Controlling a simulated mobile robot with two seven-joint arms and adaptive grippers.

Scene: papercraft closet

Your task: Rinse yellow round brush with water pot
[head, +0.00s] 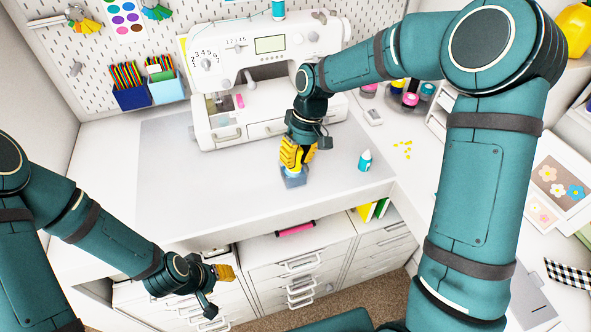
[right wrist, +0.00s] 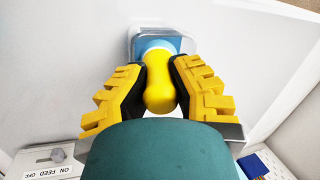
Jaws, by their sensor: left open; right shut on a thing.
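My right gripper (head: 299,155) is over the table in front of the sewing machine. In the right wrist view the right gripper (right wrist: 160,85) is shut on the yellow round brush (right wrist: 160,90), whose yellow handle sits between the fingers. The brush's far end is at the water pot (head: 293,180), a blue, square, clear-walled pot that also shows in the right wrist view (right wrist: 137,42). The bristles are hidden, so I cannot tell how deep they are. My left gripper (head: 222,285) is open and empty, low in front of the drawers.
A white sewing machine (head: 262,75) stands behind my right gripper. A small white and teal bottle (head: 365,160) stands to the right of the pot. A grey mat (head: 170,180) covers clear table to the left. Drawers (head: 295,262) lie below the front edge.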

